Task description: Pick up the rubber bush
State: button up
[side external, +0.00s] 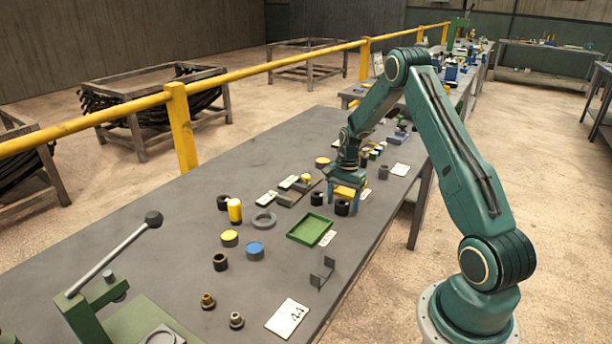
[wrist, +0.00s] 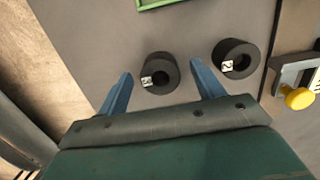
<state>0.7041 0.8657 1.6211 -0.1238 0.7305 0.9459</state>
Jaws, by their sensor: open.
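Two black rubber-like bushes, thick rings with a dark bore and a small pale marked tag, lie on the bench in the wrist view: one on the left (wrist: 165,83) and one on the right (wrist: 243,53). In the side view they appear to be the bush below my gripper (side external: 342,208) and the one just left of it (side external: 316,199). My gripper (side external: 346,196) is open and empty, its blue fingers pointing down. In the wrist view, the left bush shows between the spread fingertips of my gripper (wrist: 161,69); contact cannot be told.
A green tray (side external: 292,236) lies close in front of the bushes. A grey fixture with a yellow knob (wrist: 298,98) is right of them in the wrist view. The bench's right edge is near.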

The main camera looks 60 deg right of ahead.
jog(key=shift+f, duration=0.6)
jog(key=c, duration=1.1)
